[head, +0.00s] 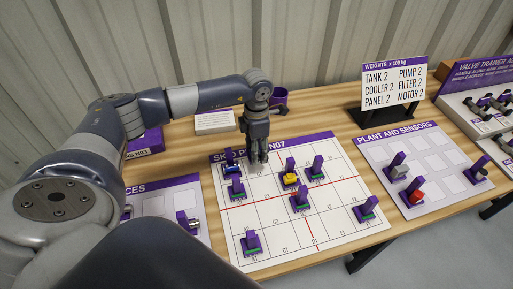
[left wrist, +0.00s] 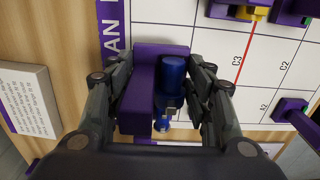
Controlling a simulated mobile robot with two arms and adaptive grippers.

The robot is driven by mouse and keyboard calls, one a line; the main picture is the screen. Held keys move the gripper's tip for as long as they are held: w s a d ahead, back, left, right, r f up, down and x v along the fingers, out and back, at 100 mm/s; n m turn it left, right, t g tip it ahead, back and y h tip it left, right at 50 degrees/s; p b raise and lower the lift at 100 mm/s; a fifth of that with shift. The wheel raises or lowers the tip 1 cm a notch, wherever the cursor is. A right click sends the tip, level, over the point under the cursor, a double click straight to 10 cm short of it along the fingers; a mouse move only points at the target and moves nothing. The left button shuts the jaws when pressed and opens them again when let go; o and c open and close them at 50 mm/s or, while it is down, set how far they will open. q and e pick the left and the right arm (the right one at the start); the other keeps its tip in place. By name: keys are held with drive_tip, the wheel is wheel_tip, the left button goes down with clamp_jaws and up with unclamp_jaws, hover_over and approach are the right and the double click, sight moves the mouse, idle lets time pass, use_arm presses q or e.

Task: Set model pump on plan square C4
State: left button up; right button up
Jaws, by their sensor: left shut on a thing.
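The model pump, a blue cylinder on a purple holder, shows in the head view (head: 232,169) near the plan's back left corner. It fills the middle of the left wrist view (left wrist: 172,72). My left gripper (head: 260,158) is shut on it, with a finger on either side. I cannot tell whether its base touches the board. The plan board (head: 275,243) is white with a purple header and red dividing lines. Its C3 and C2 labels show in the wrist view; I cannot read a C4 label. My right gripper is not in view.
Several other models stand on the plan, including a yellow one (head: 290,179) and a purple-backed one (head: 237,189) near the held pump. The plant and sensors board (head: 375,152) lies to the right. A weights sign (head: 394,84) stands behind. The plan's front middle is clear.

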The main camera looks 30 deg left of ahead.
sight(257, 166)
use_arm(q)
drive_tip(key=shift+f, duration=0.15)
drive_tip(key=shift+f+b, duration=1.5)
drive_tip(key=shift+f, duration=0.2)
drive_tip(key=shift+f+b, duration=0.7)
drive_tip(key=shift+f, duration=0.05)
drive_tip(key=o, duration=1.2)
drive_tip(key=shift+r, duration=0.15)
drive_tip(key=shift+r+p, duration=0.4)
drive_tip(key=shift+r, duration=0.1)
drive_tip(key=shift+r, duration=0.1)
drive_tip(key=shift+r+p, duration=2.15)
drive_tip(key=shift+r, duration=1.3)
